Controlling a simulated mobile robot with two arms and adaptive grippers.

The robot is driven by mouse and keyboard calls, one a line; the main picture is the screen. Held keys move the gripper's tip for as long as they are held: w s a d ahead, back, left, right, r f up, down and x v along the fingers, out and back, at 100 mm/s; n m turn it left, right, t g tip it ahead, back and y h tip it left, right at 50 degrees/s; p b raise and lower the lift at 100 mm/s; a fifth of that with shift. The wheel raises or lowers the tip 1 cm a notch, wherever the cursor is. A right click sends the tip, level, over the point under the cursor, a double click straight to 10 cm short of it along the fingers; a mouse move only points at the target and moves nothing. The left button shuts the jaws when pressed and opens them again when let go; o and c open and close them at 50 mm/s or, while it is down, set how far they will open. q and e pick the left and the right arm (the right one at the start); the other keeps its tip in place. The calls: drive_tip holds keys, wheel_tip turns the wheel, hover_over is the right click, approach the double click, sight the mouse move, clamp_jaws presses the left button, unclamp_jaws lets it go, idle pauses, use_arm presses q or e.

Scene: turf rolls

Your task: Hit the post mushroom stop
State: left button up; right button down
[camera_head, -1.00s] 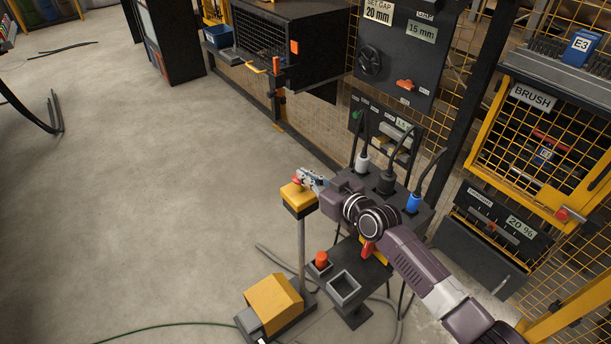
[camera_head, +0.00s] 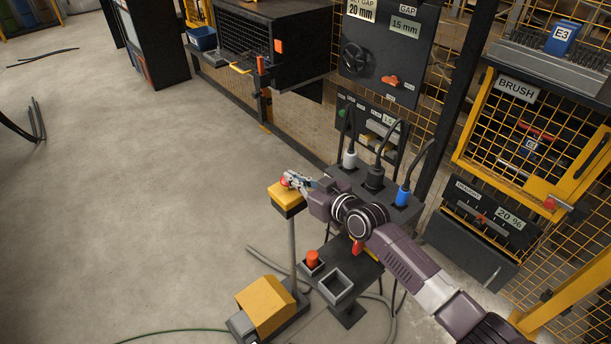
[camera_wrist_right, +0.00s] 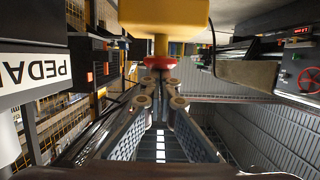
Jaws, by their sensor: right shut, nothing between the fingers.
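The post mushroom stop is a red button (camera_head: 284,182) on a yellow box (camera_head: 286,198) at the top of a thin grey post. In the right wrist view the red button (camera_wrist_right: 160,62) shows on its yellow stem under the yellow box (camera_wrist_right: 165,14), upside down. My right gripper (camera_head: 292,180) is shut and empty, at the button from its right side. In the wrist view its fingertips (camera_wrist_right: 160,78) overlap the button's edge; I cannot tell whether they touch it. My left gripper is not in view.
A yellow pedal housing (camera_head: 266,303) stands at the post's foot. To the right, a dark stand holds plugs with cables, such as the blue plug (camera_head: 403,195), and a grey open bin (camera_head: 336,286) beside an orange knob (camera_head: 312,259). Open floor lies left of the post.

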wheel_tip(320, 180, up, 4)
drive_tip(key=shift+w+f+p, duration=0.1)
drive_tip(key=shift+p, duration=1.05)
drive_tip(key=v, duration=1)
drive_tip(key=shift+b, duration=0.45)
drive_tip(key=shift+a, duration=0.1)
